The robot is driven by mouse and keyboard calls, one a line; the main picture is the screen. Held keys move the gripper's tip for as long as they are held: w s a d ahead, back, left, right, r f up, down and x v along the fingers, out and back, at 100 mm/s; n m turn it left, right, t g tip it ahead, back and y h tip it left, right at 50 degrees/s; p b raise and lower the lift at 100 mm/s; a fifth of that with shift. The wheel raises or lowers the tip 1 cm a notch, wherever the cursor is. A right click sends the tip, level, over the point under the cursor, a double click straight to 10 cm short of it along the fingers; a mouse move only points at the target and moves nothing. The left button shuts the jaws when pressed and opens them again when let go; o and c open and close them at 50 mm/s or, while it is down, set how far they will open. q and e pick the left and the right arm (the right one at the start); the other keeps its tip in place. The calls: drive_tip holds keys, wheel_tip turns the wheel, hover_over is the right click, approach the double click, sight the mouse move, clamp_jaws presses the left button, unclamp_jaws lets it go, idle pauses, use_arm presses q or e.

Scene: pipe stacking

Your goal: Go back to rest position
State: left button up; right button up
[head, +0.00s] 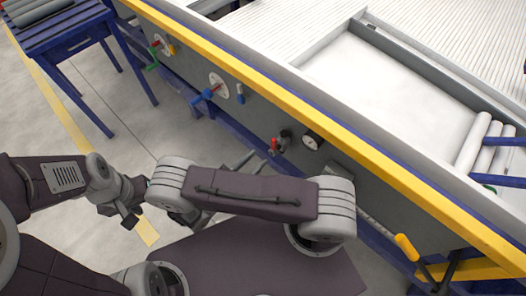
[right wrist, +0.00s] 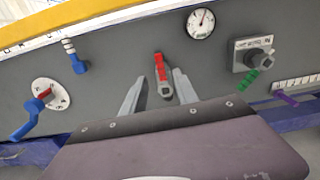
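My left arm comes in from the left in the head view. Its gripper end (head: 129,215) is small and dark, and its finger state cannot be made out. My right arm crosses the lower middle. Its gripper (head: 252,163) points toward the grey machine panel and is partly hidden by my own arm. In the right wrist view, the two grey fingers of my right gripper (right wrist: 161,85) stand apart with nothing held. A red-handled valve (right wrist: 160,68) on the panel shows between them. Grey pipes (head: 40,10) lie on a blue rack at the upper left.
The grey panel (head: 262,115) with a yellow top rail (head: 330,112) runs diagonally before me. It carries a blue lever (head: 206,95), a gauge (head: 312,141) and a yellow handle (head: 406,246). Pale pipes (head: 473,143) lie at the right. The floor at left (head: 85,130) is clear.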

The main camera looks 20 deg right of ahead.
idle(0.5)
drive_tip(key=s+d+r+m+g+y, duration=0.2)
drive_tip(key=s+d+m+g+y, duration=0.2)
drive_tip(key=s+m+g+y, duration=0.5)
drive_tip(key=w+r+m+t+y+p, duration=0.1)
drive_tip(key=w+r+m+y+p, duration=0.1)
drive_tip(key=r+m+y+p, duration=0.2)
drive_tip(key=w+a+r+m+t+y+p, duration=0.1)
drive_tip(key=w+r+m+t+y+p, duration=0.1)
drive_tip(key=r+m+p, duration=0.7)
wheel_tip(320, 180, up, 14)
drive_tip(key=w+y+p, duration=0.1)
drive_tip(key=p, duration=0.7)
drive_tip(key=shift+w+r+m+y+p, duration=0.15)
drive_tip(key=shift+w+m+y+p, duration=0.05)
drive_tip(key=shift+m+y+p, duration=0.2)
